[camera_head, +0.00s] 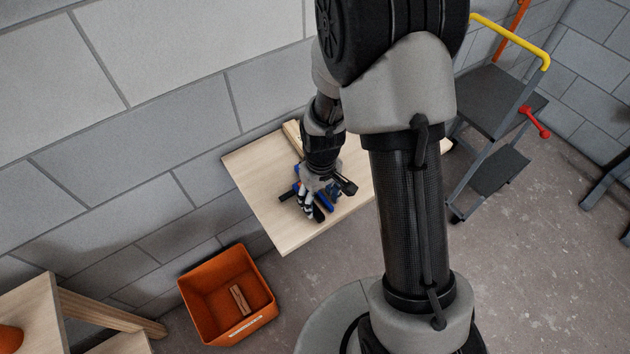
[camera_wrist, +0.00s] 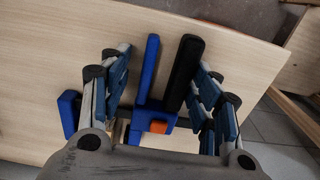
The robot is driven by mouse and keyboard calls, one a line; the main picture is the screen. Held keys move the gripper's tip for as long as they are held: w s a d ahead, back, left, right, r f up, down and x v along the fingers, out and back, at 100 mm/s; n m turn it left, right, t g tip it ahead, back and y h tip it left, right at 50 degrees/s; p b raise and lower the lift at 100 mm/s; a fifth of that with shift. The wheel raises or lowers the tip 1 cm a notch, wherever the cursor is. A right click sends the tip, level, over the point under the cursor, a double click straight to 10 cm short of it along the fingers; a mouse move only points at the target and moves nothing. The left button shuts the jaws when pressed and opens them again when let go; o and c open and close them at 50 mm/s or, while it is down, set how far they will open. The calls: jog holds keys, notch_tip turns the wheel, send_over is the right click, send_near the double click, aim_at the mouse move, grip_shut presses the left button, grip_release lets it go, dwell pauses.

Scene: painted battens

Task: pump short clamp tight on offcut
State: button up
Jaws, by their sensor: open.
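The short clamp (camera_wrist: 150,70) lies on the wooden table (camera_head: 262,165). The wrist view shows its blue handle, a black lever beside it, an orange button and a dark bar with a blue jaw (camera_wrist: 69,112) at the left. My gripper (camera_wrist: 162,62) is open, with one finger on the left of the handle and lever and the other on the right, gaps showing on both sides. In the head view my gripper (camera_head: 314,208) covers much of the clamp. A small light wooden bit (camera_wrist: 117,130) shows by the bar, mostly hidden; I cannot tell whether it is the offcut.
A pale batten (camera_head: 292,132) lies at the table's back edge, partly behind my arm. An orange crate (camera_head: 202,313) holding wood stands on the floor below. A step ladder (camera_head: 490,100) with a yellow rail stands at the right. The table's left part is clear.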

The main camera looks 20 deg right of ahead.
jog(key=shift+c, duration=0.4)
jog(key=shift+s+a, duration=0.15)
jog(key=shift+a, duration=0.25)
jog(key=c, duration=0.8)
grip_shut()
jog(key=shift+o, duration=2.4)
grip_release()
jog(key=o, duration=0.4)
jog(key=shift+d, duration=0.45)
jog(key=shift+c, duration=0.4)
